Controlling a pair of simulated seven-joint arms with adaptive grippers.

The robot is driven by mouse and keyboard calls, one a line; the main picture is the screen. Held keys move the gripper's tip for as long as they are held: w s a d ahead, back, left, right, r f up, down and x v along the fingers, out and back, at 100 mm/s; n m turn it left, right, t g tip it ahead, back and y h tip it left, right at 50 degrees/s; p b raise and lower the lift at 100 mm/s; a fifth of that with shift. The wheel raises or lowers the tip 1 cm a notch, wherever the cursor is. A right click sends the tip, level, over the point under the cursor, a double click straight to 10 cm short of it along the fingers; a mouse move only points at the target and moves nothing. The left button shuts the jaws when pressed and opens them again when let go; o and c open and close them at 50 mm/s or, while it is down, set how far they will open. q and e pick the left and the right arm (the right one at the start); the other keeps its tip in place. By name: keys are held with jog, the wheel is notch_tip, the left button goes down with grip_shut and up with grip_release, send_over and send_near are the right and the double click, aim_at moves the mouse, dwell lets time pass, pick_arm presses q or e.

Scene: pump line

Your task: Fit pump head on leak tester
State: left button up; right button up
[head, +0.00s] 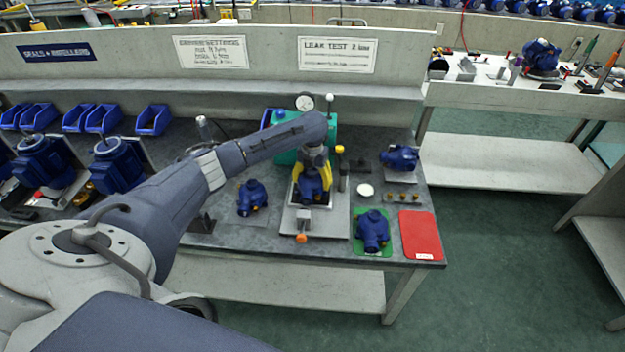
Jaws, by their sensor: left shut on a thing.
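My left gripper (312,178) has its yellow fingers shut on a blue pump head (312,188). The pump head is over or in the dark pocket of the leak tester (297,222), a pale base plate with an orange knob at its front. I cannot tell whether the pump head rests on its seat. A teal housing and a round gauge (305,102) stand behind, partly hidden by my left arm. Other blue pump heads sit on the bench left of the tester (252,198), on a green mat (372,231) and at the back right (399,158). My right gripper is not in view.
A red tray (421,235) lies at the bench's front right corner. A white round part (365,190) and several small brass fittings (402,197) lie right of the tester. A post with a yellow knob (340,150) stands close to my gripper. Blue bins (153,120) stand at the left.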

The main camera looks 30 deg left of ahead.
pick_arm(q)
jog(key=shift+f, duration=0.4)
jog(key=o, duration=1.3)
jog(key=shift+f, duration=0.1)
jog(key=shift+r, duration=4.55)
